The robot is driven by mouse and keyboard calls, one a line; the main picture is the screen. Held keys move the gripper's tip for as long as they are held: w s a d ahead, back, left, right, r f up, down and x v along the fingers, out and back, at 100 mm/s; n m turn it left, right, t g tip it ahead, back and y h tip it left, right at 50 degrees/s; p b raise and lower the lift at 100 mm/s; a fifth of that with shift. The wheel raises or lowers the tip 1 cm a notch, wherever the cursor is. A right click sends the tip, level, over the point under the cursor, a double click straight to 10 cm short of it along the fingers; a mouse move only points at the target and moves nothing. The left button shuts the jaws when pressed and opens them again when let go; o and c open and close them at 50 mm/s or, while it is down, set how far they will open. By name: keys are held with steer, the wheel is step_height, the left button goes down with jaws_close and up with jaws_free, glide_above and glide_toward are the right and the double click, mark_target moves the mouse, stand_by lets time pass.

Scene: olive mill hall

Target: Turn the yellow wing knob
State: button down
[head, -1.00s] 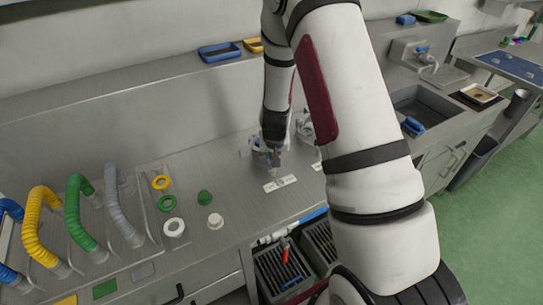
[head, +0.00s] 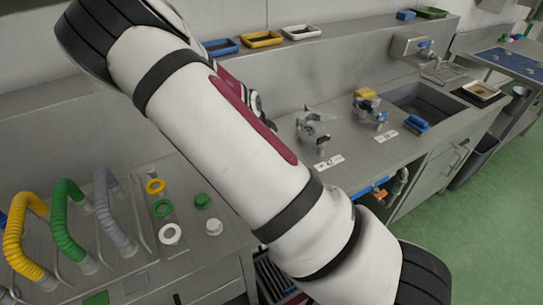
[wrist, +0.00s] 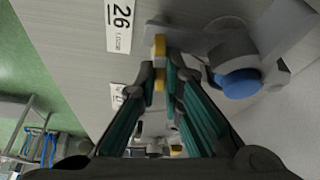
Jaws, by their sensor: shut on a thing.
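The yellow wing knob (wrist: 160,48) shows in the wrist view as a narrow yellow piece beside a grey metal body. My gripper (wrist: 161,77), with teal fingers, is shut on it, the fingertips on either side of the yellow piece. In the head view my arm covers the gripper and the knob. How far the knob is turned cannot be told.
A blue round knob (wrist: 240,84) on a grey fitting is close right of the fingers. A label reading 26 (wrist: 121,22) is at upper left. In the head view, a metal fitting (head: 314,130) and a sink (head: 425,100) are right of my arm.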

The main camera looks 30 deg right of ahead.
steer(key=shift+a+f+m+g+b, duration=0.1)
steer(key=shift+m+g+b, duration=0.35)
steer(key=shift+m, duration=0.65)
steer(key=c, duration=1.7)
jaws_free()
steer(key=v, duration=1.2)
steer(key=shift+w, duration=0.15)
